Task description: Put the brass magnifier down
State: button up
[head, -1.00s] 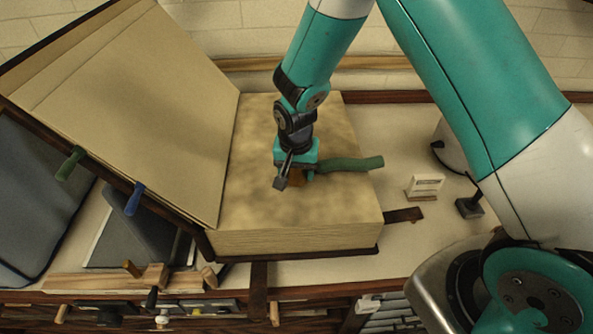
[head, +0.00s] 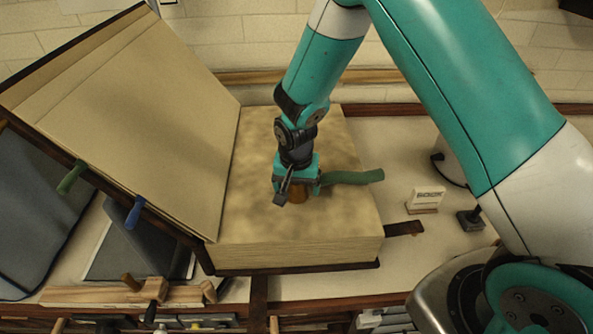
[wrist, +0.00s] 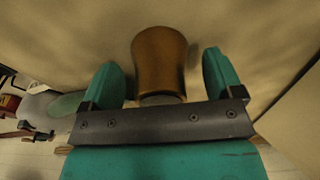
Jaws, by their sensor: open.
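The brass magnifier (wrist: 160,58) is a short, waisted brass cylinder. It stands on the pale, mottled page of the thick open book (head: 250,222), and in the head view only a brown part of it (head: 300,194) shows beside my gripper. My gripper (head: 291,196) is over the page. In the wrist view its two teal fingers (wrist: 164,72) are apart, one on each side of the magnifier, with visible gaps on both sides. The magnifier's near end is close to the dark gripper bar; I cannot tell whether they touch.
A green, snake-like strip (head: 353,177) lies on the page just right of my gripper. The raised cover (head: 130,120) leans up at left. A small white block (head: 426,197) and a dark stamp-like piece (head: 470,219) sit on the table to the right. The page's front part is clear.

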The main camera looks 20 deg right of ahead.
jog(key=r+b, duration=0.1)
jog(key=r, duration=0.6)
jog(key=s+r+b, duration=0.1)
jog(key=r, duration=0.2)
jog(key=shift+a+r+b, duration=0.2)
jog(key=shift+a+b, duration=0.15)
jog(key=s+a+r+n+y, duration=0.1)
jog(key=s+r+n, duration=0.3)
jog(key=s, duration=0.4)
jog(key=s+a+r+n+y, duration=0.1)
jog(key=s+r+n, duration=0.3)
jog(key=s, duration=0.4)
jog(key=s+a+r+n+g+y, duration=0.1)
jog(key=s+r+n, duration=0.3)
jog(key=s, duration=0.4)
jog(key=shift+a+r+n+y, duration=0.25)
jog(key=shift+a+n+y, duration=0.2)
jog(key=shift+y, duration=0.45)
